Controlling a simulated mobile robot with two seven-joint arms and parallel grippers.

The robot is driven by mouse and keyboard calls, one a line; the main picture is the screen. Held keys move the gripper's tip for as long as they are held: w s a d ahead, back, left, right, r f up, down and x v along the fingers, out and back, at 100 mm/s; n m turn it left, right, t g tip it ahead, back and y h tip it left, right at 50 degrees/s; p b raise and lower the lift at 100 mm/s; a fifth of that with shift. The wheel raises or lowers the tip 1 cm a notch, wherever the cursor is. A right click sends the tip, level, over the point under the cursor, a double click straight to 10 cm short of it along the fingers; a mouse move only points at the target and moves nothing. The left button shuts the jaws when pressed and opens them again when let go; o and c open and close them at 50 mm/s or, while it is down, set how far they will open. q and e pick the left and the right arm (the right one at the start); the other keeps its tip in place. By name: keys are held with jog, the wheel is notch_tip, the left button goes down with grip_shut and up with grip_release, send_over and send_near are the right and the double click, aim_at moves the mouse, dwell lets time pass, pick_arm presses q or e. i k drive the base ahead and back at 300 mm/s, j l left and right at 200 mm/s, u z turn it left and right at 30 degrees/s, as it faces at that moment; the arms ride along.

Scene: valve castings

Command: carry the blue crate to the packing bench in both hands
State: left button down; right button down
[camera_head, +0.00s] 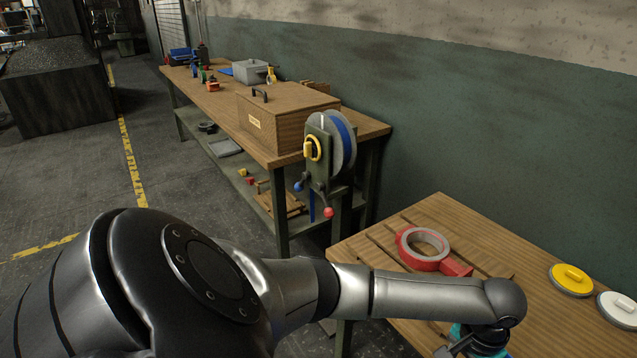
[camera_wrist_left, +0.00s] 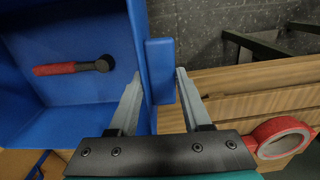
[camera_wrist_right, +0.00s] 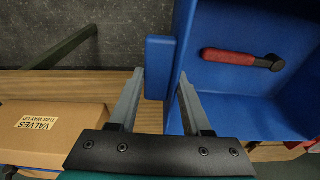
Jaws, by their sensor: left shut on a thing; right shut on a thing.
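The blue crate (camera_wrist_left: 88,88) fills the left of the left wrist view and the right of the right wrist view (camera_wrist_right: 250,104). It is out of the head view. A red-handled tool (camera_wrist_left: 70,67) lies inside it and also shows in the right wrist view (camera_wrist_right: 235,58). My left gripper (camera_wrist_left: 158,78) is shut on a blue grip on the crate's side. My right gripper (camera_wrist_right: 160,76) is shut on the blue grip on the opposite side. In the head view my left gripper is mostly cut off at the bottom edge.
A longer bench (camera_head: 365,128) behind bears a wooden box (camera_head: 285,112) and a reel (camera_head: 341,142). A "VALVES" carton (camera_wrist_right: 50,128) lies near my right gripper. Open floor lies left.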

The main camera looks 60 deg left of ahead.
aim_at(235, 104)
jog(key=k, duration=0.65)
jog(key=j+u, duration=0.1)
jog(key=j, duration=7.2)
jog(key=k, duration=0.1)
